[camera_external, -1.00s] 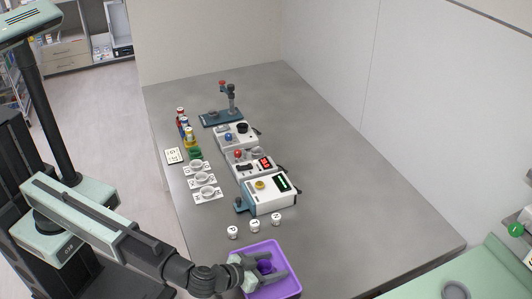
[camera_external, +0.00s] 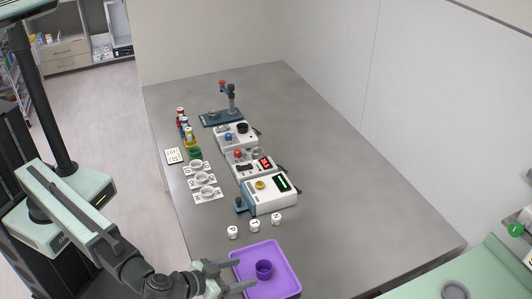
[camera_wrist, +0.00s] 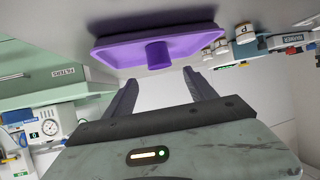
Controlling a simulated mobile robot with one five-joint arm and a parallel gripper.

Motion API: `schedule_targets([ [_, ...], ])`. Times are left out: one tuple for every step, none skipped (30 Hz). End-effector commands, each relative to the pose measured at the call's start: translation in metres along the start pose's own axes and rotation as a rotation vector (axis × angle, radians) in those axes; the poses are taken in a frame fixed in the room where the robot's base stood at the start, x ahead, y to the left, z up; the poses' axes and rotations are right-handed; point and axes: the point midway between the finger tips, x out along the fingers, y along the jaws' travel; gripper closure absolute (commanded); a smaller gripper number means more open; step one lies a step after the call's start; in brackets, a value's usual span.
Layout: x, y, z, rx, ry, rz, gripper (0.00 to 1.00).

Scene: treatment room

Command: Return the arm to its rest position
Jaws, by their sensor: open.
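My gripper (camera_external: 233,277) is open and empty, at the left edge of the purple tray near the table's front. Its two fingers also show in the wrist view (camera_wrist: 162,95), spread apart with nothing between them. The purple tray (camera_external: 284,252) lies on the grey table, and a small purple cup (camera_external: 264,269) stands in it. In the wrist view the tray (camera_wrist: 112,50) and cup (camera_wrist: 158,54) appear beyond the fingers. My arm reaches in from the lower left.
Several small white labelled jars (camera_external: 254,226) stand behind the tray. White devices (camera_external: 270,195) line the table's middle, with round holders (camera_external: 205,180) and coloured bottles (camera_external: 186,127) to their left. The table's right side (camera_external: 360,210) is clear. A green surface (camera_external: 480,275) lies at lower right.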

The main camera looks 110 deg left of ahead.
Motion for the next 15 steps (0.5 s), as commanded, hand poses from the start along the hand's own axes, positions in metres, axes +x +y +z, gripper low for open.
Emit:
schedule_targets([
  [0.000,0.000,0.000,0.000,0.000,0.000,0.35],
  [0.000,0.000,0.000,0.000,0.000,0.000,0.35],
  [0.000,0.000,0.000,0.000,0.000,0.000,0.35],
  [0.000,0.000,0.000,0.000,0.000,0.000,0.35],
  [0.000,0.000,0.000,0.000,0.000,0.000,0.35],
  [0.000,0.000,0.000,0.000,0.000,0.000,0.35],
  [0.000,0.000,-0.001,0.000,0.000,0.000,0.35],
  [0.000,-0.001,-0.003,-0.001,0.000,-0.001,0.35],
  [-0.001,-0.002,-0.010,-0.002,0.000,-0.004,0.35],
  [-0.002,-0.004,-0.019,-0.004,0.000,-0.009,0.35],
  [-0.004,-0.007,-0.030,-0.007,0.000,-0.015,0.35],
  [-0.005,-0.012,-0.049,-0.012,0.000,-0.026,0.35],
  [-0.006,-0.017,-0.066,-0.017,0.000,-0.036,0.35],
  [-0.008,-0.024,-0.083,-0.023,-0.001,-0.047,0.35],
  [-0.010,-0.034,-0.104,-0.036,-0.015,-0.061,0.35],
])
